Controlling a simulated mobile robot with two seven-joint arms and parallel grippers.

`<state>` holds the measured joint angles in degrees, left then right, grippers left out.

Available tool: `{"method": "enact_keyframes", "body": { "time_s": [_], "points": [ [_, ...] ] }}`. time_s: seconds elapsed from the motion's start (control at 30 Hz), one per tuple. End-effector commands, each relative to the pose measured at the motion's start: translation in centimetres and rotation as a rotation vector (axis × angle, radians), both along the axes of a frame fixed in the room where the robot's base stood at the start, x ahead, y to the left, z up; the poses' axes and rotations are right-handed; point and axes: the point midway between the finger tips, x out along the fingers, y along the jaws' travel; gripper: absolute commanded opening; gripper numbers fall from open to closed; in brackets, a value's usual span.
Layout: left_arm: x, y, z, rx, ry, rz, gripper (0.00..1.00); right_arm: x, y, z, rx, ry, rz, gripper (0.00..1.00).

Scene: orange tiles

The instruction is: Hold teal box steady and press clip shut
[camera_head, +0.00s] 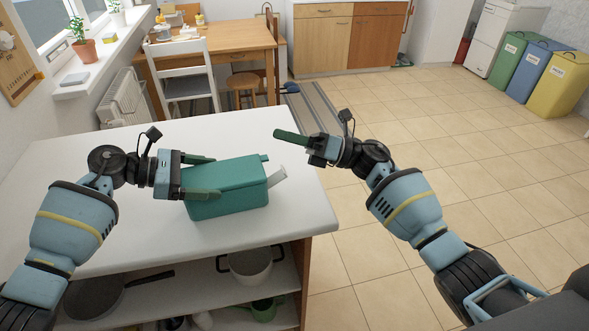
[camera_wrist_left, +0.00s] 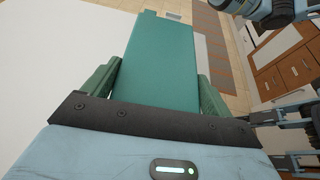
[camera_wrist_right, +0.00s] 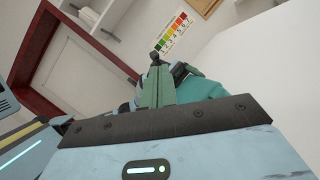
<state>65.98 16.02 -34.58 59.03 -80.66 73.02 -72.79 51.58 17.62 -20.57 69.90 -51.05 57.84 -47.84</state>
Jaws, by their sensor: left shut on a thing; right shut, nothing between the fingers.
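The teal box (camera_head: 229,190) stands on the white worktop near its right edge; its lid looks closed. It also shows in the left wrist view (camera_wrist_left: 158,62) and partly in the right wrist view (camera_wrist_right: 207,90). A pale grey clip (camera_head: 277,177) sticks out at a slant from the box's right end. My left gripper (camera_head: 207,177) is shut on the box from the left, one finger along each long side. My right gripper (camera_head: 279,135) is shut and empty, behind and above the box's right end, apart from the clip. In the right wrist view its fingers (camera_wrist_right: 157,87) partly cover the box.
The white worktop (camera_head: 110,232) is otherwise clear. Its open shelf below holds a pot (camera_head: 250,266) and a pan (camera_head: 95,297). A white chair (camera_head: 185,75) and wooden table (camera_head: 225,43) stand behind. Tiled floor lies free on the right.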

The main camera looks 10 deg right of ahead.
Motion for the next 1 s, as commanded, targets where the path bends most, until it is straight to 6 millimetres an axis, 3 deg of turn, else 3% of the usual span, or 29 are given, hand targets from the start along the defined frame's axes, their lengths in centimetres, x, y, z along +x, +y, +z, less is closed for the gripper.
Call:
{"method": "enact_keyframes", "body": {
  "time_s": [0.17, 0.3, 0.5, 0.7, 1.0],
  "points": [
    [0.0, 0.0, 0.1, -0.001, -0.001, 0.0, 0.57, -0.3, 0.2, -1.9, -0.452, -0.287, 0.162, 0.0],
    [0.0, 0.0, 0.1, -0.002, -0.001, 0.0, 0.57, -0.2, -2.6, -3.9, -0.772, -0.445, 0.302, 0.0],
    [0.0, 0.0, 0.1, -0.002, -0.001, 0.0, 0.57, 0.0, -7.7, -5.2, -1.078, -0.543, 0.465, 0.0],
    [0.0, 0.0, 0.1, -0.002, -0.001, 0.0, 0.57, 0.1, -10.0, -5.4, -1.187, -0.563, 0.531, 0.0],
    [0.0, 0.0, 0.1, -0.002, -0.001, 0.0, 0.57, 0.1, -10.1, -5.4, -1.191, -0.562, 0.535, 0.0]
  ]
}}
